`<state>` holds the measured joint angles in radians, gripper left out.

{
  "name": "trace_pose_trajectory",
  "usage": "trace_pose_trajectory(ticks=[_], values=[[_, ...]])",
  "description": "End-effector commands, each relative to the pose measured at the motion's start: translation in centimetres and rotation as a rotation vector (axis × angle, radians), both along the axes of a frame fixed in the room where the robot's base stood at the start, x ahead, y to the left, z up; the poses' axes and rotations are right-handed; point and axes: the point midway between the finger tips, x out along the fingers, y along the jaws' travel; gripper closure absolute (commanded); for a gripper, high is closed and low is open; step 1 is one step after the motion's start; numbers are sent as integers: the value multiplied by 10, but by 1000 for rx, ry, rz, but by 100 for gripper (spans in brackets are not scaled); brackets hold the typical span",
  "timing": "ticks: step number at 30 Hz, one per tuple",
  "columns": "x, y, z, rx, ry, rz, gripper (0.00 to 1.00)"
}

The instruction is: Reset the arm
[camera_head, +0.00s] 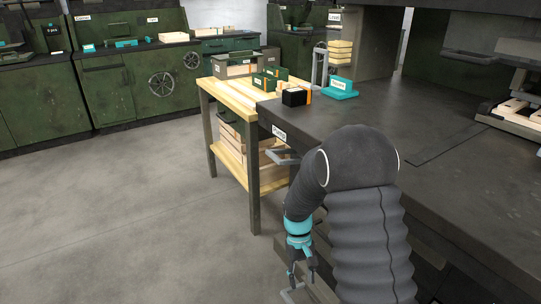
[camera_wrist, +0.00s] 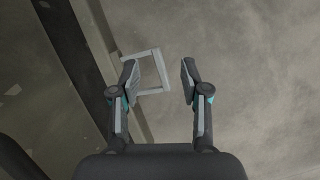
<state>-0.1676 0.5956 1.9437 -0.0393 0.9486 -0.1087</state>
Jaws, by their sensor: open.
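My gripper (camera_head: 302,268) hangs low beside the dark workbench in the head view, pointing down. My dark, bellows-covered arm bends over in front of the bench. In the wrist view my gripper (camera_wrist: 160,80) shows two fingers apart with nothing between them. A light grey rectangular handle (camera_wrist: 148,70) lies beyond and beside the left finger. I cannot tell whether the finger touches it.
The dark workbench (camera_head: 420,115) fills the right, with a teal stand (camera_head: 341,88) and a black box (camera_head: 295,97) near its left end. A wooden table (camera_head: 228,90) stands beyond. Green cabinets (camera_head: 160,85) line the back. The grey floor (camera_head: 110,215) at left is clear.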

Motion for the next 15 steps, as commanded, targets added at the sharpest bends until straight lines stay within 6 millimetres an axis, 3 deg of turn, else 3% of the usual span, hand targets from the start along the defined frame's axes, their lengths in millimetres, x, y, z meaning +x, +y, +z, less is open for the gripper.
trace_pose_trajectory(ticks=[1, 3, 15], values=[[-6, -3, 22, 2, -27, -16, 54], [-14, -7, 44, 6, -58, -40, 54], [-66, -26, 149, 31, -237, -143, 54]])
